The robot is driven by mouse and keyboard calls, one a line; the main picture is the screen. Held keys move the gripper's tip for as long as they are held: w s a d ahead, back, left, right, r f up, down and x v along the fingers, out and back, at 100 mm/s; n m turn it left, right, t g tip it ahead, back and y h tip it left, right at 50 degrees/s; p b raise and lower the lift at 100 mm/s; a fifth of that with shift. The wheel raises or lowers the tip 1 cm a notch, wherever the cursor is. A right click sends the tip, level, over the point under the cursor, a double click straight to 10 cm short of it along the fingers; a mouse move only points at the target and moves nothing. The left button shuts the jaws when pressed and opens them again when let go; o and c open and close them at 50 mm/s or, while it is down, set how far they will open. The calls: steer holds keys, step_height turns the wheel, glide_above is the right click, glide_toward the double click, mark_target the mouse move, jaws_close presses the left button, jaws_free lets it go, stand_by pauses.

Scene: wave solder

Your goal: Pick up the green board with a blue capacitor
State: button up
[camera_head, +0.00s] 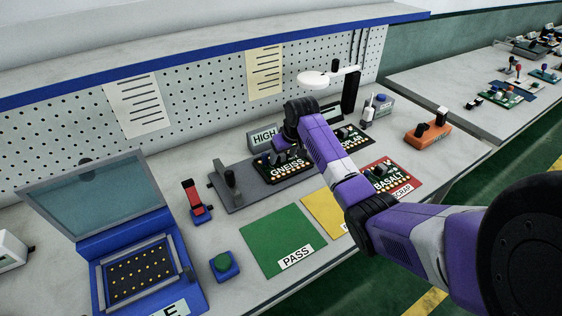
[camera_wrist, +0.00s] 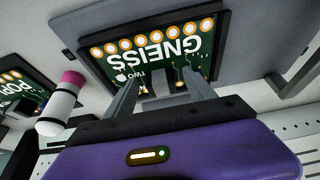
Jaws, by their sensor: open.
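The dark-framed green board marked GNEISS (camera_head: 287,170) lies on a grey fixture plate and fills the top of the wrist view (camera_wrist: 150,50), with gold pads along one edge. My gripper (camera_wrist: 160,85) is open, its two fingers apart over this board. Parts of the board between and behind the fingers are hidden. I cannot make out a blue capacitor on it. A second board (camera_head: 352,140) is partly behind my arm, and part of it shows in the wrist view (camera_wrist: 14,88). A board marked BASALT (camera_head: 388,178) lies on the red mat.
A green PASS mat (camera_head: 282,240) and yellow mat (camera_head: 322,212) lie in front. A toggle clamp (camera_head: 230,182), red-handled device (camera_head: 195,203), blue machine (camera_head: 140,260) and lamp (camera_head: 330,77) stand around. A pink-and-white cylinder (camera_wrist: 60,105) is beside the gripper. Several small boards occupy the far-right table.

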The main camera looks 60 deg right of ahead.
mark_target(283, 156)
jaws_close()
steer(key=shift+r, duration=0.2)
step_height(283, 156, up, 20)
steer(key=b, duration=0.1)
steer(key=shift+f, duration=0.15)
stand_by(0.4)
